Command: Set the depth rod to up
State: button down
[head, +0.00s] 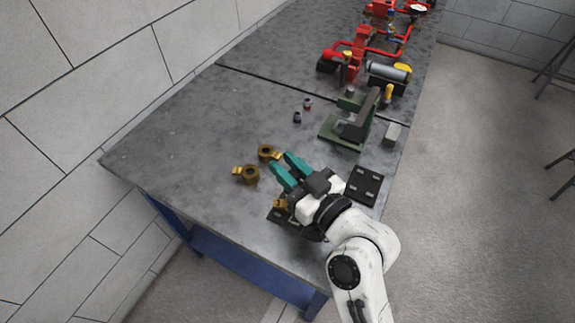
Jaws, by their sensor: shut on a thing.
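My gripper (282,163), with two teal fingers, is low over the near part of the grey bench. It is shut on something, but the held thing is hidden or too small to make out. Two brass rings with side tabs, a left one (248,175) and a farther one (267,153), stand just beyond and left of the fingertips. Another brass piece (282,204) shows beside the gripper's body, partly covered. I cannot pick out the depth rod for certain. A green and dark bench device (352,122) with a sloping arm stands farther back on the right.
A dark plate with holes (364,184) lies right of my gripper. A small grey-green block (391,134) is near the right edge. Red pipework (358,52) fills the far end. The bench's left side (170,140) is clear.

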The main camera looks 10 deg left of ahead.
jog(key=shift+r+p, duration=0.85)
jog(key=shift+r, duration=1.8)
jog(key=c, duration=1)
grip_release()
jog(key=shift+o, duration=0.3)
jog(key=shift+f, duration=0.1)
jog(key=shift+s+d, duration=0.1)
jog(key=shift+d, duration=0.1)
jog(key=b+v, duration=0.3)
jog(key=v, duration=0.7)
jog(key=shift+s, duration=0.15)
